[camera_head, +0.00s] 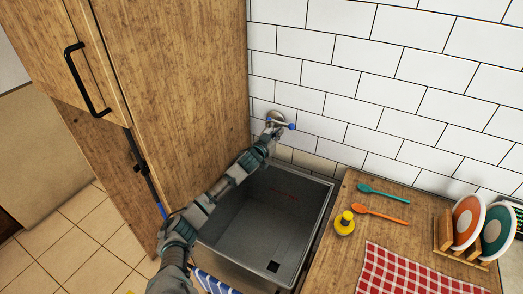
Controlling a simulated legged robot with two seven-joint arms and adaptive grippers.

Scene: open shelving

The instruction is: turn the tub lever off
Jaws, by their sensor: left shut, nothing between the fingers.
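The tub (258,226) is a deep grey metal basin set between the wooden cabinet and the counter. Its lever (291,126) has a blue tip and sits on a round metal mount on the white tiled wall above the tub's back edge. My left arm reaches across the tub from the lower left. My left gripper (271,134) is shut and empty, right at the lever, and partly hides it. I cannot tell whether it touches the lever. My right gripper is not in view.
A tall wooden cabinet (185,80) with a black handle stands close on the left. On the wooden counter (345,262) at right lie two spoons (382,203), a yellow bottle (345,222), a red checked cloth (405,272) and a plate rack (458,245). The tub looks empty.

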